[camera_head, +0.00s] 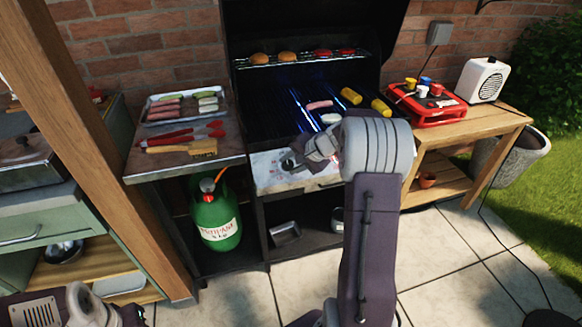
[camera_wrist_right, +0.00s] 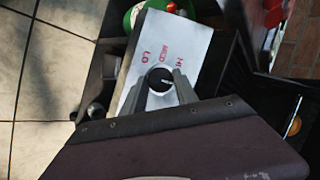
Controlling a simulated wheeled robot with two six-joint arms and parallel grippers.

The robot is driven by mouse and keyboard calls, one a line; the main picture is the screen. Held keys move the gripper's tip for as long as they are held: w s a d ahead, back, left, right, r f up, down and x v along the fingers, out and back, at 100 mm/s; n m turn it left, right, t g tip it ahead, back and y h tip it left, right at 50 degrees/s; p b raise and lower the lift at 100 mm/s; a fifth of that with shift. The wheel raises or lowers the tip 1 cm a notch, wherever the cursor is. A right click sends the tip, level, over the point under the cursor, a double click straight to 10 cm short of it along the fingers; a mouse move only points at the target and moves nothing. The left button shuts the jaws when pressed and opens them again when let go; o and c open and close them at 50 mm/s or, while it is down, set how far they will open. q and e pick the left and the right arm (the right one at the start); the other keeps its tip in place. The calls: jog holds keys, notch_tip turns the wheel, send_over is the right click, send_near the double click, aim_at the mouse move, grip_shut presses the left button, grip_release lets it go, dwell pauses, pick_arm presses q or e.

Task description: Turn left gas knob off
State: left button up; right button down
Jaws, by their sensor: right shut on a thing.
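The grill's front panel (camera_head: 265,182) is pale, and it also shows in the right wrist view (camera_wrist_right: 190,42) with red LO, MED and HI marks. The dark round gas knob (camera_wrist_right: 160,79) on it has a small pale mark; its exact setting is hard to read. My right gripper (camera_wrist_right: 166,84) is shut on this knob, one finger at each side. In the head view, my right gripper (camera_head: 292,161) is at the panel and my arm hides its right part. Blue flames burn under the grate. Only a part of my left arm shows at the bottom left.
Sausages and a corn cob (camera_head: 351,95) lie on the grate. A side shelf at left holds a tray (camera_head: 165,120), tongs and a brush (camera_head: 183,148). A green gas bottle (camera_head: 217,218) stands below. A wooden table (camera_head: 440,133) with a red box stands right.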

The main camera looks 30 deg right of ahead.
dwell(0.4)
jog(key=c, duration=0.9)
grip_release()
jog(key=shift+c, duration=0.2)
jog(key=p+v, duration=0.1)
jog(key=v, duration=0.8)
jog(key=shift+p, duration=0.3)
